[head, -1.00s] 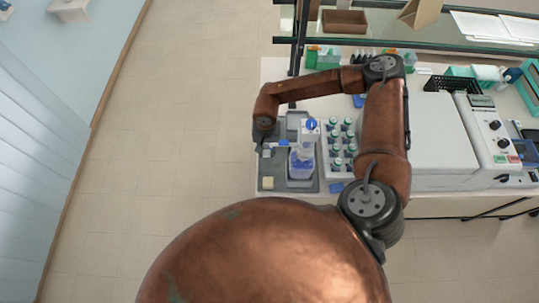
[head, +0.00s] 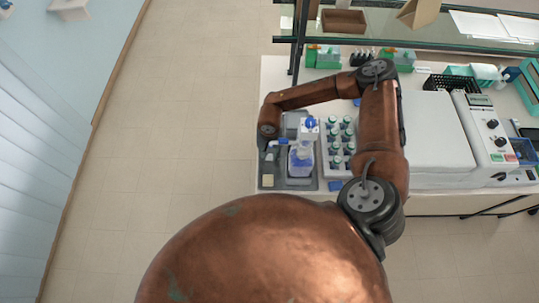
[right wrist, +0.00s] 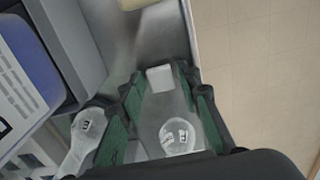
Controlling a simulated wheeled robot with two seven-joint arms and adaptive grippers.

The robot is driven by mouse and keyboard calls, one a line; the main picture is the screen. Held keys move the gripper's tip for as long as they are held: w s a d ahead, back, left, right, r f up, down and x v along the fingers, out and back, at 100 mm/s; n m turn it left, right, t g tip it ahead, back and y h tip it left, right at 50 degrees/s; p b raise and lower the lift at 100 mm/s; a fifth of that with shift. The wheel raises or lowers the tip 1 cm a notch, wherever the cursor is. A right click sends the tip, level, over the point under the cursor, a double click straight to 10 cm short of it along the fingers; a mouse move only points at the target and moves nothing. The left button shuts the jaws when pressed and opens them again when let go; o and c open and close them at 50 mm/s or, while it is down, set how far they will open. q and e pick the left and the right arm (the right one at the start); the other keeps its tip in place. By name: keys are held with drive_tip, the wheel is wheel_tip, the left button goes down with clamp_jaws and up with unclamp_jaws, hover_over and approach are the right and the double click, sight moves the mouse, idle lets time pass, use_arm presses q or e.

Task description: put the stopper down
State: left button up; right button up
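My right arm reaches over the bench. In the right wrist view the green-padded fingers of my right gripper (right wrist: 163,98) stand apart. A clear, rounded glass piece (right wrist: 178,137), possibly the stopper, shows between them. I cannot tell whether the pads touch it. A small whitish block (right wrist: 160,78) shows by the fingertips. A second clear, bulb-ended piece (right wrist: 88,126) is left of the fingers. My left gripper is not in view.
A wash bottle with blue contents (head: 301,162) stands on the tray beside my right wrist. A pale yellow block (head: 267,181) lies at the tray's front left. A rack of capped bottles (head: 340,150) stands right of it. Floor lies beyond the left bench edge.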

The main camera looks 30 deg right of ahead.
sight(270, 157)
drive_tip(key=shift+o, duration=0.5)
drive_tip(key=shift+r, duration=0.25)
wheel_tip(270, 157, up, 12)
drive_tip(key=b, duration=0.2)
